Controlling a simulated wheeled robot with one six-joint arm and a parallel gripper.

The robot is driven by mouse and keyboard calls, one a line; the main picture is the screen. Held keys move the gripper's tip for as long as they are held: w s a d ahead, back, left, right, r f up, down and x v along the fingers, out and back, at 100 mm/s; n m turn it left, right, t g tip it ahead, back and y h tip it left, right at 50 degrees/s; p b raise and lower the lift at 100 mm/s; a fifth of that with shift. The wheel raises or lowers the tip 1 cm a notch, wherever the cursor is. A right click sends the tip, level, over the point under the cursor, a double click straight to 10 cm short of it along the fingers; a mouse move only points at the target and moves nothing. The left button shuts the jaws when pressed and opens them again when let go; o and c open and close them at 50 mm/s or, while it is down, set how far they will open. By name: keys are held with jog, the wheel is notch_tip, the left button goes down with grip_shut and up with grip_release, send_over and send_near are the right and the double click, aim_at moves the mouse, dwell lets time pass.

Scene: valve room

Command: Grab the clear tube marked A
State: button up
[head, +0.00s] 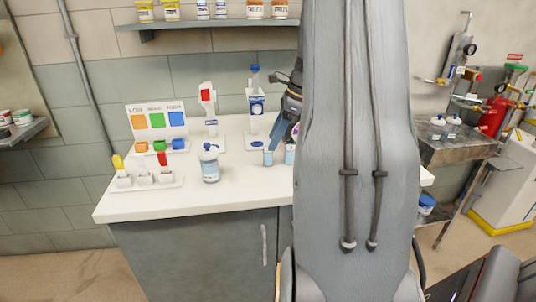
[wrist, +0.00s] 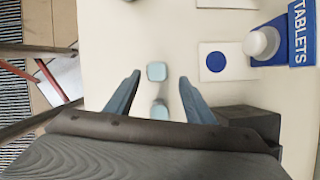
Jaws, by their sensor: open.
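Two small clear, pale-blue tubes stand on the white counter. In the head view one tube (head: 268,158) is left of the other tube (head: 290,156), which is partly cut off by my arm. In the wrist view one tube (wrist: 157,71) is at the level of the fingertips and the other tube (wrist: 159,108) is closer to the palm. No letter is readable on either, so I cannot tell which is A. My gripper (wrist: 159,77) is open, its two blue fingers on either side of the tubes, holding nothing.
A white tablets bottle (wrist: 262,43) and a blue-dot card (wrist: 218,61) are right of the fingers in the wrist view. A white bottle (head: 210,165), a colour-block board (head: 157,119) and a tray of coloured items (head: 145,180) stand further left on the counter (head: 190,207).

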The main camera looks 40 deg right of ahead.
aim_at(264, 157)
jog(key=f, duration=0.1)
jog(key=a+f+p, duration=0.1)
jog(key=a+f, duration=0.1)
jog(key=shift+w+f, duration=0.1)
jog(key=shift+w, duration=0.25)
jog(key=shift+w+f, duration=0.15)
jog(key=shift+f, duration=0.4)
jog(key=c, duration=1.2)
